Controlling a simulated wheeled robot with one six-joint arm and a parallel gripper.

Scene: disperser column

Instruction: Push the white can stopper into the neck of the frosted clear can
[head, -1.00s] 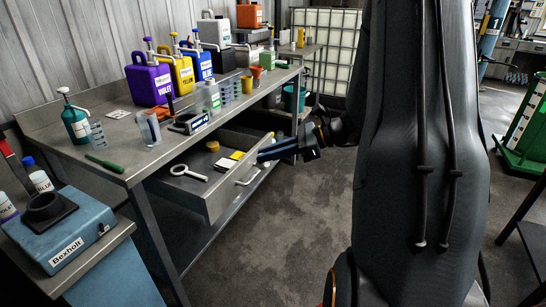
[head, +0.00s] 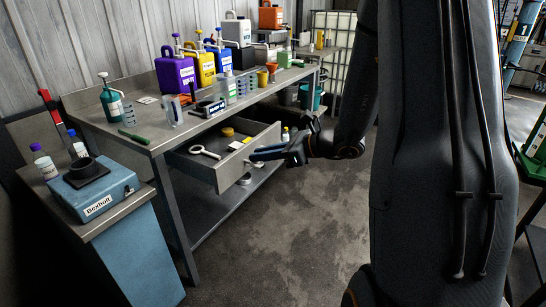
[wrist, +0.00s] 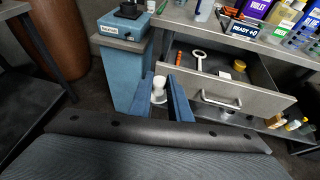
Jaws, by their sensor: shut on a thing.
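My gripper (wrist: 161,78) is shut on a small white piece, which looks like the white can stopper (wrist: 158,90), between its blue fingers in the wrist view. In the head view my gripper (head: 270,154) is in front of the open drawer, below bench-top height. The stopper cannot be made out clearly there. A pale, whitish can with a handle (head: 238,32) stands at the back of the bench, behind the coloured cans. It may be the frosted clear can. Its neck is too small to make out. My gripper is well apart from it.
The open drawer (head: 200,175) sticks out from the bench (head: 135,122). Violet (head: 176,76) and yellow (head: 205,68) cans, bottles and beakers crowd the bench top. A blue Bexholt device (head: 95,188) sits on the side cabinet at left. The floor (head: 265,245) before the bench is clear.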

